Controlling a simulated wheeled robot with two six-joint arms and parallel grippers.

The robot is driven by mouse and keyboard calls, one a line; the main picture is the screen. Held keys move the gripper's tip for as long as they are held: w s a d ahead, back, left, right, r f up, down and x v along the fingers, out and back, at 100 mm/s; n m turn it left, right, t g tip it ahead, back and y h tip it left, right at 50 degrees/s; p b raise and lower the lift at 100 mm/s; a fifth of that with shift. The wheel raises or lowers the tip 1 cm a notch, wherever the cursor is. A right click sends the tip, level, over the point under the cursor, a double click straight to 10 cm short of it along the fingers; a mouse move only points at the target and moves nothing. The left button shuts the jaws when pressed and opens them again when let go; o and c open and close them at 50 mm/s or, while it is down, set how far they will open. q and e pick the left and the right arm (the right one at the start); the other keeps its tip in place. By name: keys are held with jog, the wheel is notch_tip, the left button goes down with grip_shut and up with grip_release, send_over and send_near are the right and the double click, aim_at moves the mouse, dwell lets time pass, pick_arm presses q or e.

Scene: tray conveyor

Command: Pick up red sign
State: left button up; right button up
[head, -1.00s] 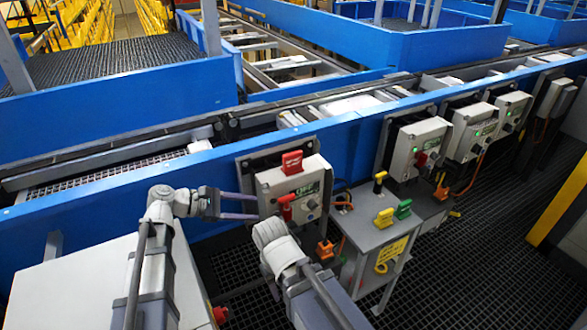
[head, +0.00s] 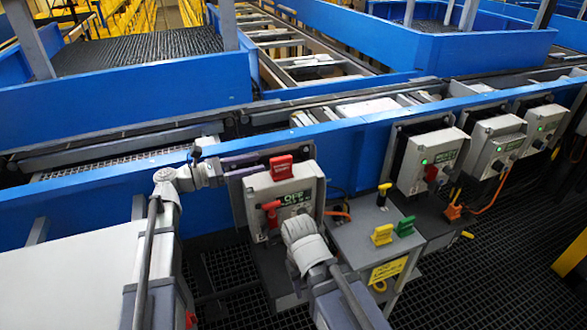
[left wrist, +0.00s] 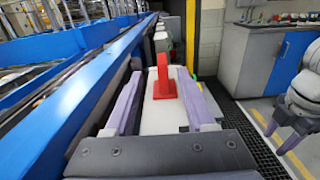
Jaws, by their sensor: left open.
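The red sign (head: 281,168) stands upright on top of the nearest grey control box (head: 292,190). In the left wrist view the red sign (left wrist: 163,82) is straight ahead, between the finger lines. My left gripper (head: 250,158) is open, with purple fingers at the height of the sign, just left of it. In the left wrist view my left gripper's fingers (left wrist: 160,98) are spread on either side of the sign, with space on both sides.
A red handle (head: 270,210) is on the box's front. A small grey stand (head: 362,240) holds yellow and green tags to the right. The blue conveyor side (head: 100,195) runs behind the box. More control boxes (head: 428,160) line the rail. A workbench (left wrist: 270,60) stands farther right.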

aim_at(281, 158)
pick_arm(q)
jog(key=shift+x, duration=4.25)
jog(key=shift+s, duration=0.2)
grip_shut()
